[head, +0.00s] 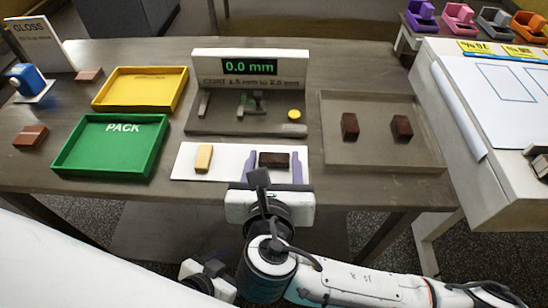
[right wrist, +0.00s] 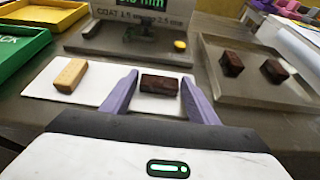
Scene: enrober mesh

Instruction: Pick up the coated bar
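A dark brown coated bar (head: 275,161) lies flat on a white mat (head: 225,175), beside a pale uncoated bar (head: 204,158). My right gripper (head: 272,166) is open, its purple fingers on either side of the dark bar. In the right wrist view the dark bar (right wrist: 160,84) lies between and slightly beyond the fingers (right wrist: 160,92), with a small gap on each side. Two more dark bars (head: 350,126) (head: 402,128) lie in a grey tray (head: 385,166). What seems to be my left gripper (head: 208,278) is low in the head view; its fingers cannot be made out.
A gauge station (head: 250,68) reading 0.0 mm stands behind the mat. A green PACK tray (head: 72,160) and a yellow tray (head: 140,73) sit empty at left. Reddish-brown blocks (head: 31,137) (head: 89,75) and a blue item (head: 28,78) lie at far left.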

